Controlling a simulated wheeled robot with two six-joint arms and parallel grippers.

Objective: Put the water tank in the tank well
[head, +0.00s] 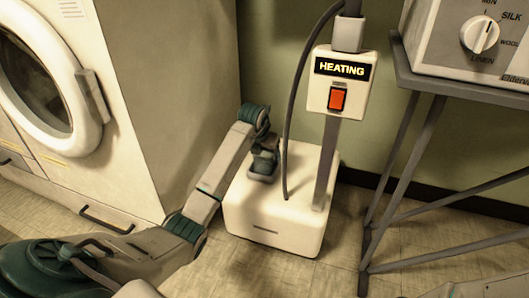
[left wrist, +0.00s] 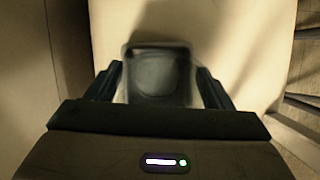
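The white steam station base (head: 272,226) stands on the floor. My left gripper (head: 263,170) reaches down over its top, left of the pole. In the left wrist view a translucent grey, rounded box, seemingly the water tank (left wrist: 158,75), lies between the fingers of my left gripper (left wrist: 158,78). The fingers stand apart, one on each side, with a thin gap to it. The head view does not show the tank clearly; the gripper covers that spot. The tank well cannot be told apart, and how deep the tank sits is unclear. My right gripper is not in view.
A pole carries a box reading HEATING (head: 341,67) with a red switch (head: 337,99); a dark hose (head: 290,110) hangs beside it. A washing machine (head: 160,100) stands at the left. A metal stand (head: 402,160) with a dial appliance (head: 478,38) is at the right.

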